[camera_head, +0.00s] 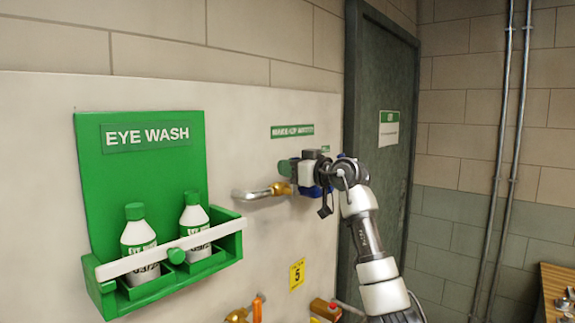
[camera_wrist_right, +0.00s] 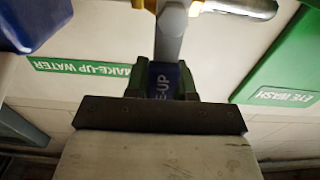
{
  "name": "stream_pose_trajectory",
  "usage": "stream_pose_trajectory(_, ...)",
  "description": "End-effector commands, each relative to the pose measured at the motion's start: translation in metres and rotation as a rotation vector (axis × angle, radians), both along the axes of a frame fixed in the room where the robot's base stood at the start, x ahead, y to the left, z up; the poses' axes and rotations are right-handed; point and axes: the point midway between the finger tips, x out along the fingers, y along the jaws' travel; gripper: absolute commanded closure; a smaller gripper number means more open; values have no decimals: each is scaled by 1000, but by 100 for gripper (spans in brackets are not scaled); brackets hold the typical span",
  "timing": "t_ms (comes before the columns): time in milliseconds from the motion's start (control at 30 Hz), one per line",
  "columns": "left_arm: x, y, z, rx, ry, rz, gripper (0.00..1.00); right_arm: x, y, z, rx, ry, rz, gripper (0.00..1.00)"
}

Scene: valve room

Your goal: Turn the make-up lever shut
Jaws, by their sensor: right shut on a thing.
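The make-up lever's blue, lettered grip (camera_wrist_right: 165,84) shows between the dark fingers of my right gripper (camera_wrist_right: 163,88) in the right wrist view. The gripper is shut on it. A grey stem (camera_wrist_right: 169,35) runs from the grip toward the brass valve body, which shows in the head view (camera_head: 281,188) on a wall pipe (camera_head: 250,194). In the head view my right gripper (camera_head: 300,171) is at the valve, just under the green MAKE-UP WATER sign (camera_head: 292,131). It hides most of the lever there, so its exact angle is unclear. My left gripper is not in view.
A green eye wash rack (camera_head: 140,150) with two white bottles stands out from the wall at left. Below are another valve with an orange handle (camera_head: 257,308) and a yellow tag marked 5 (camera_head: 297,274). A dark door (camera_head: 390,95) is right of the panel.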

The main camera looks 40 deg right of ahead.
Motion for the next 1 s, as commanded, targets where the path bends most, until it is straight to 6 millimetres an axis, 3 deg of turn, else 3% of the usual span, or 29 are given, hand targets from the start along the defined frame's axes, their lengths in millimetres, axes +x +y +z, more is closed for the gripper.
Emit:
stream_pose_trajectory(600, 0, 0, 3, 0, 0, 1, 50, 1, -3, -1, 46, 5, 0, 100)
stream_pose_trajectory(633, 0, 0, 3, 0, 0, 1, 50, 1, -3, -1, 46, 5, 0, 73)
stream_pose_trajectory(767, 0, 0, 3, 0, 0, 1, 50, 0, -3, -1, 44, 5, 0, 53)
stream_pose_trajectory(1000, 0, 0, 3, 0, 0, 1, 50, 0, -3, 0, 41, 4, 0, 50)
